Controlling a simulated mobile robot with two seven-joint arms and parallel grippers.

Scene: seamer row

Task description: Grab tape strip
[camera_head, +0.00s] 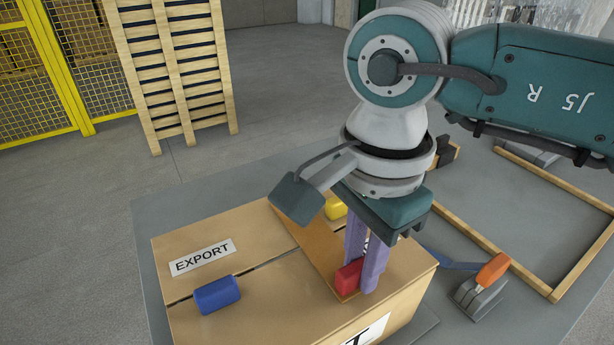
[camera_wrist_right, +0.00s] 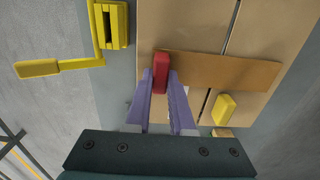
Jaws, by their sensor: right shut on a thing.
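A brown tape strip (camera_head: 312,243) lies across the top of a cardboard box (camera_head: 280,315). It also shows in the wrist view (camera_wrist_right: 225,71). A red block (camera_head: 349,275) sits at the near end of the strip. My right gripper (camera_head: 361,279) points down over the box. Its purple fingers are shut on the red block, which shows between the fingertips in the wrist view (camera_wrist_right: 161,68). Whether the block is fixed to the strip cannot be told. The wrist hides part of the strip in the head view. My left gripper is not in view.
A grey device with an orange handle (camera_head: 492,270) stands right of the box. A wooden frame (camera_head: 500,258) lies behind it.

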